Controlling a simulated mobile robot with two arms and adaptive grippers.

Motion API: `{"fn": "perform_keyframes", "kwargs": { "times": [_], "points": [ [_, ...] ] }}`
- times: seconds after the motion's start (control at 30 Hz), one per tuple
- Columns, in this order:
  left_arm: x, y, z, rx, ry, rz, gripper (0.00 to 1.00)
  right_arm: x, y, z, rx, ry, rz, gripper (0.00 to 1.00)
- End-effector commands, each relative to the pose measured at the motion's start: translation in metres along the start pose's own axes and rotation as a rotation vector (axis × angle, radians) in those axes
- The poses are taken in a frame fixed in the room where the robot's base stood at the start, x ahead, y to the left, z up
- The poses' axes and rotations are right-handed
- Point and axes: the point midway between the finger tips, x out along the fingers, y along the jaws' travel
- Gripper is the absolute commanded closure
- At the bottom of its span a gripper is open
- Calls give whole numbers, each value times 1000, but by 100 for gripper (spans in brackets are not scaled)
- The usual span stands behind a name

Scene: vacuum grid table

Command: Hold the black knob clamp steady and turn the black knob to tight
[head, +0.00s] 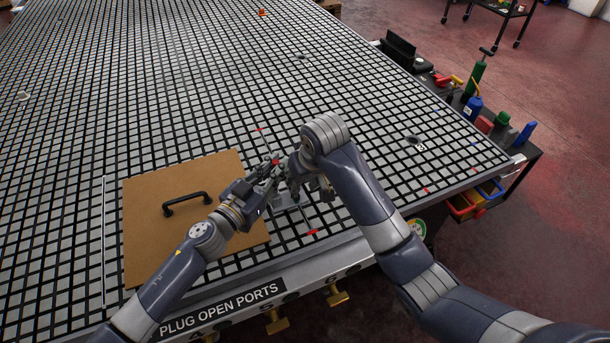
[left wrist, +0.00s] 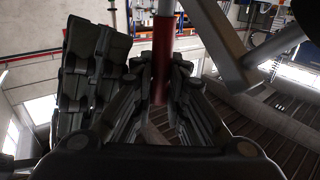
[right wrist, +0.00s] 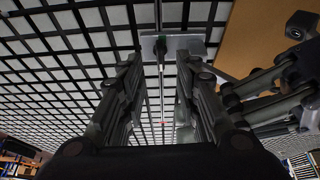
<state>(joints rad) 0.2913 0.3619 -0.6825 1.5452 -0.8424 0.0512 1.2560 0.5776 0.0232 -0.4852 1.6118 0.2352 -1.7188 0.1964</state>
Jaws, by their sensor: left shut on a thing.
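The black knob clamp (head: 283,201) stands on the grid table by the wooden board; its grey base plate (right wrist: 200,47) shows in the right wrist view. My left gripper (head: 273,166) is shut on it; in the left wrist view a red upright part (left wrist: 162,62) sits between the fingers (left wrist: 160,85). My right gripper (head: 298,187) is beside the left one, pointing down. In the right wrist view its fingers (right wrist: 158,62) are apart, with a thin rod in the gap beyond them.
A brown board (head: 150,228) with a black handle (head: 186,203) lies left of the clamp. Red-tipped thin pieces show near the grippers. The table edge with a "PLUG OPEN PORTS" label (head: 222,306) is close in front. A tool cart (head: 520,150) stands at right. The far table is mostly clear.

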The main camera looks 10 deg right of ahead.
Motion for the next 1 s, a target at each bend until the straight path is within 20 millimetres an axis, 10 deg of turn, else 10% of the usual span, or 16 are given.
{"fn": "perform_keyframes", "kwargs": {
  "times": [0.6,0.73,1.0],
  "points": [
    [0,0,0,0,-1,0,100,-42,0,0,0,0,1,70],
    [0,0,0,0,-1,0,100,-41,1,-1,-14,-5,0,42],
    [0,0,0,0,0,0,100,-25,14,-14,-274,-85,-46,42]
  ]
}}
